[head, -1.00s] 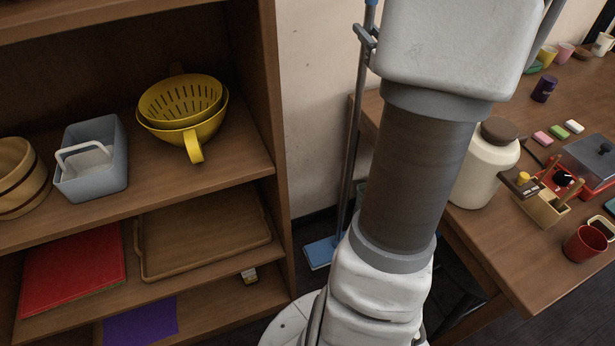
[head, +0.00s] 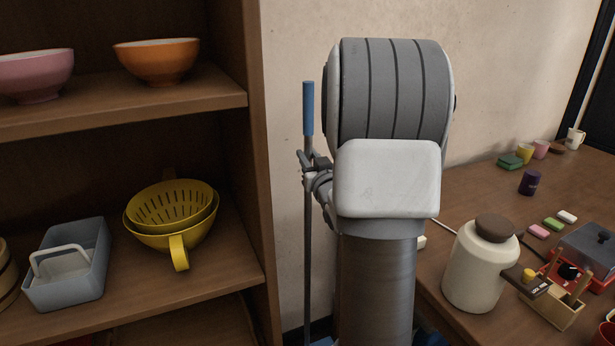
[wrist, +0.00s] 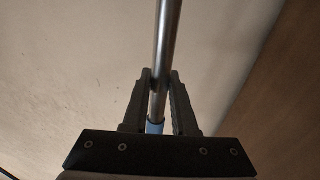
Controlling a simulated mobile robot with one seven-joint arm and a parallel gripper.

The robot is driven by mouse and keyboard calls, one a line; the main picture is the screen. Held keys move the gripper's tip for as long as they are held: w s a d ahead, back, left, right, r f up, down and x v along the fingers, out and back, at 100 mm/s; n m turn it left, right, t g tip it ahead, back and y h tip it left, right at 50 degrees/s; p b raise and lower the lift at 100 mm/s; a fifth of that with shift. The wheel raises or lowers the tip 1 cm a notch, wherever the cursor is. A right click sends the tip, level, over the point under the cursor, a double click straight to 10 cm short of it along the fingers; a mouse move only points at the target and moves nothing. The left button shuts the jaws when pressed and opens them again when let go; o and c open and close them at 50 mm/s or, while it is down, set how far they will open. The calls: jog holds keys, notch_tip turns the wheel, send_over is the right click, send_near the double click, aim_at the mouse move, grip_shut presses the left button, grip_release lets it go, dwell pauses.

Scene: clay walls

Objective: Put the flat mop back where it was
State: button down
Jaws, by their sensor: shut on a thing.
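The flat mop (head: 308,235) stands upright between the shelf unit and the table, in front of the wall. It has a grey pole and a blue top grip (head: 308,108). A small piece of its blue head shows at the bottom edge of the head view. My gripper (head: 312,168) is shut on the pole just below the blue grip. In the wrist view the pole (wrist: 166,50) runs between the two fingers of my gripper (wrist: 161,92), with a blue part low between them. My arm hides part of the wall and table to the right of the pole.
A wooden shelf unit (head: 262,200) stands close on the left, holding bowls, a yellow colander (head: 172,215) and a grey-blue caddy (head: 72,265). A wooden table (head: 455,205) on the right carries a cream jar (head: 478,268) and several small items. The wall (head: 290,60) is bare.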

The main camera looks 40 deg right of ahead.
jog(key=shift+w+f+b, duration=0.1)
jog(key=shift+f+b, duration=0.7)
jog(key=shift+f, duration=1.35)
jog(key=c, duration=0.7)
grip_release()
jog(key=b+v, duration=0.3)
jog(key=v, duration=0.9)
